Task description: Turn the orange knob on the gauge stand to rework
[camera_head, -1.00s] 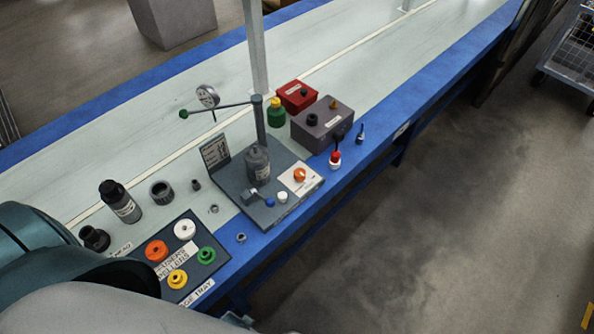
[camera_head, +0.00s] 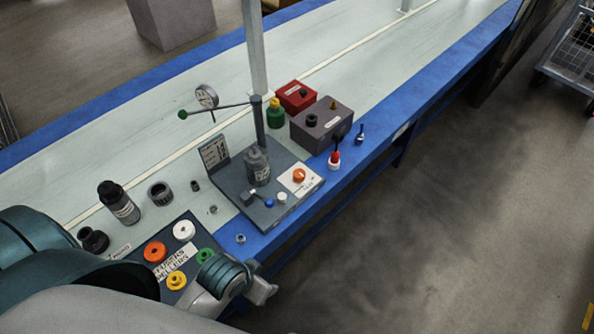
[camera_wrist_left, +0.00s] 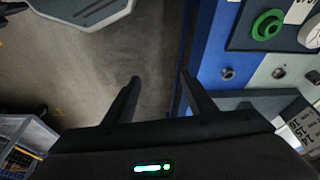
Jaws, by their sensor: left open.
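The orange knob (camera_head: 299,175) sits on a white labelled plate at the right front corner of the grey gauge stand (camera_head: 232,186). The knob's label is too small to read. The stand carries a post with a dial gauge (camera_head: 206,97) on an arm, a dark cylinder, a blue knob and a white button. My left gripper (camera_wrist_left: 160,84) is open and empty, with bare floor between its fingers. In the head view my left wrist is over the table's front edge, left of and nearer than the stand. The knob is not visible in the left wrist view. My right gripper is not in view.
A dark tray (camera_head: 213,241) with coloured rollers lies left of the stand, partly behind my wrist. The floor along the table's front is clear.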

